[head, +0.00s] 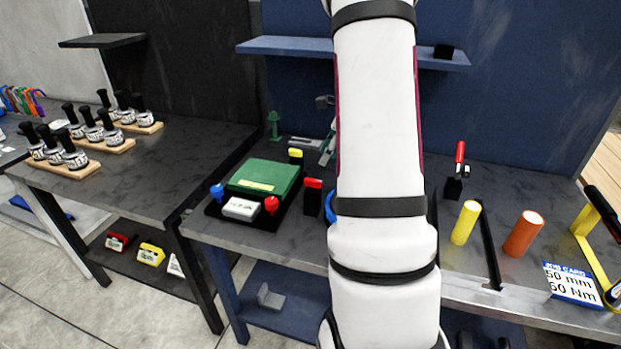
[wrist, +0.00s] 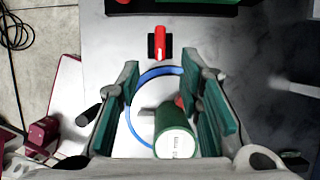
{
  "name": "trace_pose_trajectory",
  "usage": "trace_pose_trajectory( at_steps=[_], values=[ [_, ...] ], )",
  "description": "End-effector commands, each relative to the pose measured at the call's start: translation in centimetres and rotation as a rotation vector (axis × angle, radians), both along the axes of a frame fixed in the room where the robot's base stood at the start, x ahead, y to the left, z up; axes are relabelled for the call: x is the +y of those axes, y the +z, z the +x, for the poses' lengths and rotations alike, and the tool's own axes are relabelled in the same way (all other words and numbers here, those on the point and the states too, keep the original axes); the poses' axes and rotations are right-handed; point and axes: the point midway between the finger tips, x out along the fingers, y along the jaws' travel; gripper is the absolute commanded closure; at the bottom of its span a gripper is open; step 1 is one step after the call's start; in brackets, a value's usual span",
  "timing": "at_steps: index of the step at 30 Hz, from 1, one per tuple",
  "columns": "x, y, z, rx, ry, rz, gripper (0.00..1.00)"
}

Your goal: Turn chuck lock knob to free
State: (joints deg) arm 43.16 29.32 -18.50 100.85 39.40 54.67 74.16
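My gripper (wrist: 164,112) is open, its two green-padded fingers wide apart in the wrist view. I cannot tell for sure that this is the chuck lock knob. A blue ring (wrist: 150,77) lies below and between the fingers. A green cylinder with a white labelled end (wrist: 175,143) is near the right finger; I cannot tell whether they touch.
A green box device (head: 263,178) with a blue knob (head: 217,191) and a red knob (head: 271,204) stands left of my arm. A yellow cylinder (head: 465,223), an orange cylinder (head: 523,233) and a card (head: 572,284) are on the right. A shelf (head: 290,47) hangs behind.

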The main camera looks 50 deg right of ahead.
Motion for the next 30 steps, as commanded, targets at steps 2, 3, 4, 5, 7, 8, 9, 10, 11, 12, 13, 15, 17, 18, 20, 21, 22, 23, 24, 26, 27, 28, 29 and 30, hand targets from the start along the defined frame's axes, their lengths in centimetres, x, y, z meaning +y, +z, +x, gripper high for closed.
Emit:
trace_pose_trajectory(
  at_steps=[2, 3, 4, 5, 7, 8, 9, 10, 11, 12, 13, 15, 17, 18, 20, 21, 22, 23, 24, 26, 27, 28, 29, 30],
  values=[
    [0.4, -1.6, 0.5, 0.003, 0.002, 0.004, 0.67],
    [0.5, -2.3, 0.7, 0.002, 0.002, 0.003, 0.67],
    [0.6, -2.9, 1.0, 0.002, 0.004, 0.003, 0.67],
    [0.7, -3.4, 1.2, 0.003, 0.004, 0.004, 0.67],
    [0.9, -4.7, 1.6, 0.003, 0.002, 0.004, 0.67],
    [0.9, -5.2, 1.8, 0.003, 0.003, 0.002, 0.67],
    [1.1, -5.8, 2.1, 0.002, 0.005, 0.003, 0.67],
    [1.1, -6.3, 2.3, 0.002, 0.003, 0.002, 0.67],
    [1.2, -6.7, 2.5, 0.002, 0.003, 0.001, 0.67],
    [1.3, -7.3, 2.7, 0.002, 0.003, 0.002, 0.67],
    [1.3, -7.7, 2.8, 0.002, 0.004, 0.001, 0.67],
    [1.4, -8.3, 3.2, 0.000, 0.004, 0.001, 0.67],
    [1.5, -8.8, 3.4, 0.000, 0.004, 0.001, 0.67],
    [1.5, -9.0, 3.5, 0.001, 0.003, -0.001, 0.67],
    [1.5, -9.3, 3.6, -0.001, 0.004, -0.001, 0.67],
    [1.5, -9.4, 3.6, -0.001, 0.004, -0.001, 0.67],
    [1.5, -9.4, 3.6, -0.001, 0.004, -0.001, 0.67],
    [1.6, -9.4, 3.7, -0.001, 0.004, -0.001, 0.67],
    [1.6, -9.5, 3.7, -0.001, 0.004, -0.001, 0.67],
    [1.6, -9.5, 3.7, -0.001, 0.004, -0.001, 0.67],
    [1.6, -9.5, 3.7, -0.001, 0.004, -0.001, 0.67],
    [1.6, -9.5, 3.7, -0.001, 0.004, -0.001, 0.67],
    [1.6, -9.5, 3.7, -0.001, 0.004, -0.001, 0.67],
    [1.6, -9.5, 3.7, -0.001, 0.004, -0.001, 0.73]
  ],
)
